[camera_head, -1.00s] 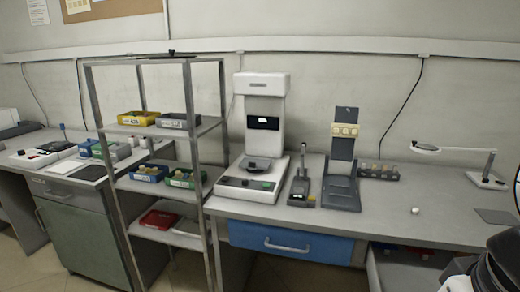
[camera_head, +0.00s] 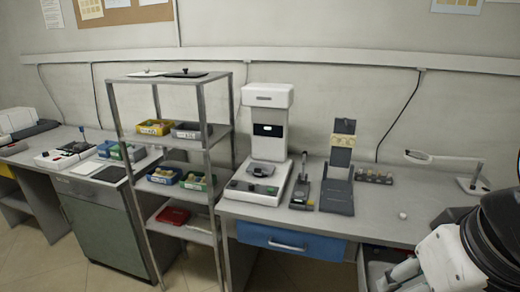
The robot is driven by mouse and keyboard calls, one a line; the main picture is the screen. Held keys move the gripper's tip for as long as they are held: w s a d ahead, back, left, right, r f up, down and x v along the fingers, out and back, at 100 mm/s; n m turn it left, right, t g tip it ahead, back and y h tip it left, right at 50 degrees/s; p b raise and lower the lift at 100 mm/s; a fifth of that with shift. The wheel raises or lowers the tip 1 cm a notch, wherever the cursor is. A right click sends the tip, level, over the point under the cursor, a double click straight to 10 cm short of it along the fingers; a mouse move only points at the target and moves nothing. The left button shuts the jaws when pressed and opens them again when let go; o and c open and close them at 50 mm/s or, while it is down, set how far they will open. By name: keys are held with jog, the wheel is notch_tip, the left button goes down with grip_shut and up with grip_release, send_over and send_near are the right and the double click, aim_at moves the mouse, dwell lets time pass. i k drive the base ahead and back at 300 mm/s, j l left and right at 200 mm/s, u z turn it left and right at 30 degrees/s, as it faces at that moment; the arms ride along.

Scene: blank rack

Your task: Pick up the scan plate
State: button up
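No item is clearly marked as the scan plate, and I cannot tell which one it is. Flat plate-like items lie on top of the metal shelf: a dark plate with a black knob (camera_head: 186,74) and a white one (camera_head: 148,73) to its left. A dark flat pad (camera_head: 455,213) lies on the right bench, partly hidden by my arm. A white scanner-like machine (camera_head: 267,96) with a small screen stands on the bench, with a dark round stage (camera_head: 260,169) on its base. My white and black arm fills the lower right corner. My gripper fingers are not visible.
The open metal shelf (camera_head: 207,143) holds yellow, blue, green and red bins. A dark upright stand (camera_head: 338,190), a small lever device (camera_head: 302,192), a small block rack (camera_head: 373,177) and a lamp (camera_head: 470,180) stand on the right bench. A blue drawer (camera_head: 285,242) is below.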

aim_at(258, 169)
jog(key=i+j+u, duration=0.25)
jog(key=i+u, duration=0.25)
jog(key=i, duration=0.25)
jog(key=i+j+z, duration=0.35)
jog(key=i, duration=0.25)
jog(key=i+j+z, duration=0.3)
jog(key=i, duration=0.3)
jog(key=j, duration=0.1)
